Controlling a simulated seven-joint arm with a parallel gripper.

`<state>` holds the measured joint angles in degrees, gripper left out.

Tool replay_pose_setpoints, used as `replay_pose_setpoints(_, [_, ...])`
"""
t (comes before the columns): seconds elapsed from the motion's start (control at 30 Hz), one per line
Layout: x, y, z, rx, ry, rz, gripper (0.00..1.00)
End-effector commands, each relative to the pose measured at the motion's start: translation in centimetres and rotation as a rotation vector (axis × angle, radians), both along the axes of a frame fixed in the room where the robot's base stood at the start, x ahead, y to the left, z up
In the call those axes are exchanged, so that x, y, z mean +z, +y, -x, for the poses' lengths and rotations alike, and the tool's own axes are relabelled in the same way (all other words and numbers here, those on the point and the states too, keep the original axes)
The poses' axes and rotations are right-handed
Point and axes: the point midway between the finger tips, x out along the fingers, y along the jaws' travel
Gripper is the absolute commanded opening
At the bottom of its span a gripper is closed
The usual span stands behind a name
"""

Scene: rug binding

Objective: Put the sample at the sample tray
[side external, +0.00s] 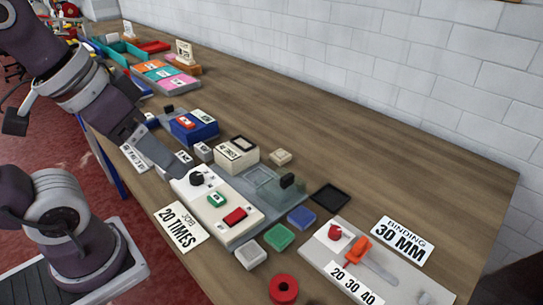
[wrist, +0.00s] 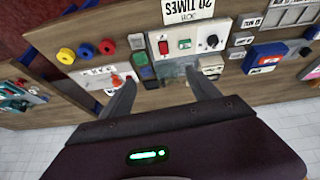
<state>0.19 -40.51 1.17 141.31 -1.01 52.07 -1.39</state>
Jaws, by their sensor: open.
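My gripper (wrist: 160,80) is open, its two dark fingers spread with nothing between them. In the side view my gripper (side external: 163,157) hangs near the left end of a cream control panel (side external: 207,210). No part carries a readable sample label. Small square pieces lie right of the panel: white (side external: 251,254), green (side external: 279,237) and blue (side external: 301,217). A flat black tray (side external: 330,183) lies beyond them; I cannot tell whether it is the sample tray. A small beige block (side external: 280,157) lies behind the machine. The green (wrist: 140,58) and blue (wrist: 147,73) pieces also show in the wrist view.
A cream box (side external: 236,157) and a grey machine with a clear plate (side external: 262,182) stand behind the panel. A blue box (side external: 194,128) is further left. A red ring (side external: 284,289) and a board with an orange-handled tool (side external: 357,250) are front right. The back right is clear.

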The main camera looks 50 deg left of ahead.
Motion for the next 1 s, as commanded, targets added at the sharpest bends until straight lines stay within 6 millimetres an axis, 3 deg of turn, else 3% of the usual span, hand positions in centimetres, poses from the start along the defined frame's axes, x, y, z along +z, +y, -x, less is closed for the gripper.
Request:
replay_pose_setpoints(0.07, [1.3, 0.1, -2.7, 0.099, 0.059, 0.102, 0.71])
replay_pose_setpoints(0.17, [2.8, 1.0, -8.7, 0.326, 0.169, 0.276, 0.71])
replay_pose_setpoints(0.27, [2.4, 3.0, -15.7, 0.597, 0.274, 0.408, 0.71])
replay_pose_setpoints(0.37, [-0.3, 5.8, -22.8, 0.875, 0.352, 0.475, 0.71])
replay_pose_setpoints(0.4, [-1.9, 7.0, -25.4, 0.981, 0.375, 0.483, 0.71])
replay_pose_setpoints(0.53, [-8.5, 10.2, -32.3, 1.269, 0.403, 0.451, 0.71])
replay_pose_setpoints(0.6, [-11.9, 11.3, -34.6, 1.371, 0.401, 0.416, 0.71])
replay_pose_setpoints(0.7, [-15.6, 11.8, -36.5, 1.452, 0.396, 0.370, 0.71])
replay_pose_setpoints(1.0, [-20.2, 12.1, -37.3, 1.497, 0.396, 0.341, 0.71])
